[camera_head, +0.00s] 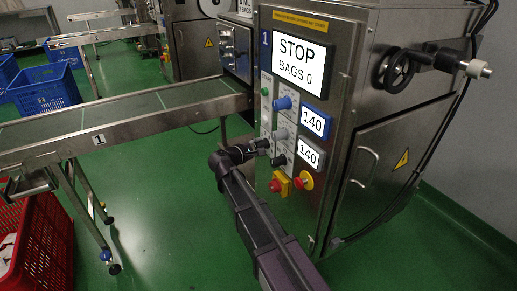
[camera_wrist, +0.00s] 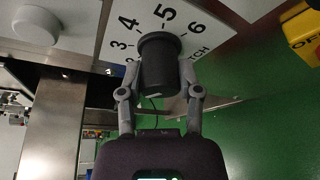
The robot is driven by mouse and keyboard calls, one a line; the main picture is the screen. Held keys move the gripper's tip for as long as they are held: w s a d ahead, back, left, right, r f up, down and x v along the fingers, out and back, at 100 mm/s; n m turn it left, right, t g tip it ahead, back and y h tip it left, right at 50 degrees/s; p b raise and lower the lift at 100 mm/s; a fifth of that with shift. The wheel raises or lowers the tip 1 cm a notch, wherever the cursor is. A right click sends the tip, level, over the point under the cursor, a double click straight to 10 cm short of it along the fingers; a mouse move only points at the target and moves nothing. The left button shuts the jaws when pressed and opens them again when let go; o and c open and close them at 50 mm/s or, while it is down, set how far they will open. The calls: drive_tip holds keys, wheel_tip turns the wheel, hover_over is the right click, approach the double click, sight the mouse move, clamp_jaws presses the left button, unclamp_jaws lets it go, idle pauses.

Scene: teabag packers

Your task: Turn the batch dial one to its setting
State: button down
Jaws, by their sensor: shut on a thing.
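The batch dial is a black round knob (camera_wrist: 160,62) on a white panel with printed numbers; 3, 4, 5 and 6 show around it, with part of the word "BATCH". My gripper (camera_wrist: 158,78) has one finger on each side of the knob and is shut on it. In the head view my gripper (camera_head: 262,146) reaches the left side of the machine's control panel, beside the black dial (camera_head: 279,160), and partly hides the panel there.
Above the black dial are a grey knob (camera_head: 281,134) and a blue knob (camera_head: 283,103). The screen (camera_head: 300,65) reads STOP, BAGS 0; two small displays (camera_head: 314,122) read 140. A conveyor (camera_head: 130,120) stands left.

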drive_tip(key=shift+d, duration=0.1)
idle(0.4)
drive_tip(key=shift+c, duration=1.4)
unclamp_jaws()
